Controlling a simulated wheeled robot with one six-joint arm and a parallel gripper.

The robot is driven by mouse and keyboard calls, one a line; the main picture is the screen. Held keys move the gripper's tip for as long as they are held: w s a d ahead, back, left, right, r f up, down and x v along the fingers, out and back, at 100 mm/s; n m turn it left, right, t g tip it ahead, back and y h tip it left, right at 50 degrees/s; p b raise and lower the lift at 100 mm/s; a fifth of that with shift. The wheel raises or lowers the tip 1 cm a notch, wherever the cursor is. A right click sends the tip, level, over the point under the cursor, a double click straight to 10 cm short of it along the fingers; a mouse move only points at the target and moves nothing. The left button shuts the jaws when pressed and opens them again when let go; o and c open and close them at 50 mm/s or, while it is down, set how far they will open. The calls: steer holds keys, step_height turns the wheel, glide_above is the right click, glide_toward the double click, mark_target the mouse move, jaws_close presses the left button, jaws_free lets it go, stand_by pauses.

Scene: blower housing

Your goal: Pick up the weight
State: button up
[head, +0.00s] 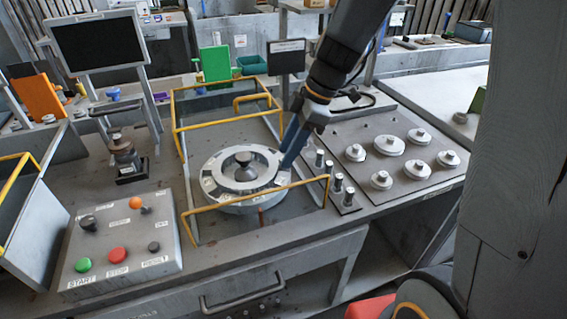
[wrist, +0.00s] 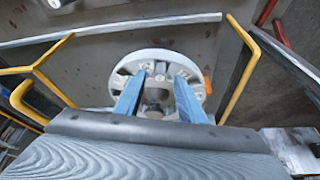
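My gripper (head: 288,158) hangs over the right side of a round white-grey ring-shaped part (head: 226,196) inside a yellow-railed frame. In the wrist view its two blue fingers (wrist: 159,78) are apart with nothing gripped between them, and the ring (wrist: 152,58) lies beyond the tips. A dark knobbed piece (head: 243,166) stands in the ring's centre. Several grey discs with knobs, which look like weights, sit on a panel at the right; one is the large disc (head: 390,143). I cannot tell which piece is the task's weight.
Yellow rails (head: 255,203) surround the ring at front and back. Short metal pegs (head: 338,184) stand to its right. A control box (head: 122,240) with coloured buttons is at the front left. A dark device (head: 124,158) stands behind it, and a monitor (head: 97,44) is farther back.

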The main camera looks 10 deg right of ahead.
steer(key=shift+x, duration=0.75)
jaws_close()
steer(key=shift+r, duration=0.1)
step_height(320, 180, up, 15)
steer(key=p, duration=0.1)
stand_by(0.5)
